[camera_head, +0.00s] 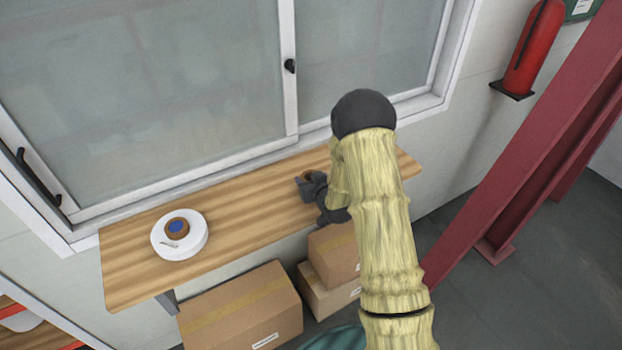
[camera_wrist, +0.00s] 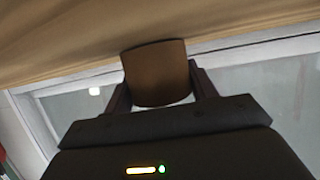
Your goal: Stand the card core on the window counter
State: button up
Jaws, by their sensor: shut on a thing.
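The card core (camera_wrist: 157,75) is a brown, curved-sided piece between the two dark fingers of my gripper (camera_wrist: 160,88) in the wrist view. My gripper is shut on it. In the head view my gripper (camera_head: 307,182) is at the right part of the window counter (camera_head: 255,191), a wooden shelf below the window, and a small brown bit of the core shows there. The counter (camera_wrist: 60,30) also fills the top of the wrist view, close to the core. I cannot tell whether the core touches the counter. My arm hides part of the counter's right end.
A white round spool (camera_head: 160,243) with a brown and blue centre lies on the counter's left part. Cardboard boxes (camera_head: 240,310) stand below. A red column (camera_head: 520,150) and a fire extinguisher (camera_head: 533,45) are at right. The counter's middle is clear.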

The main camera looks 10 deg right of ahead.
jog(key=shift+f, duration=0.2)
jog(key=o, duration=1)
jog(key=shift+r, duration=0.1)
jog(key=shift+r, duration=0.15)
jog(key=shift+s, duration=0.2)
jog(key=b+v, duration=0.3)
jog(key=v, duration=0.8)
jog(key=shift+s+r+b, duration=0.25)
jog(key=shift+b, duration=0.05)
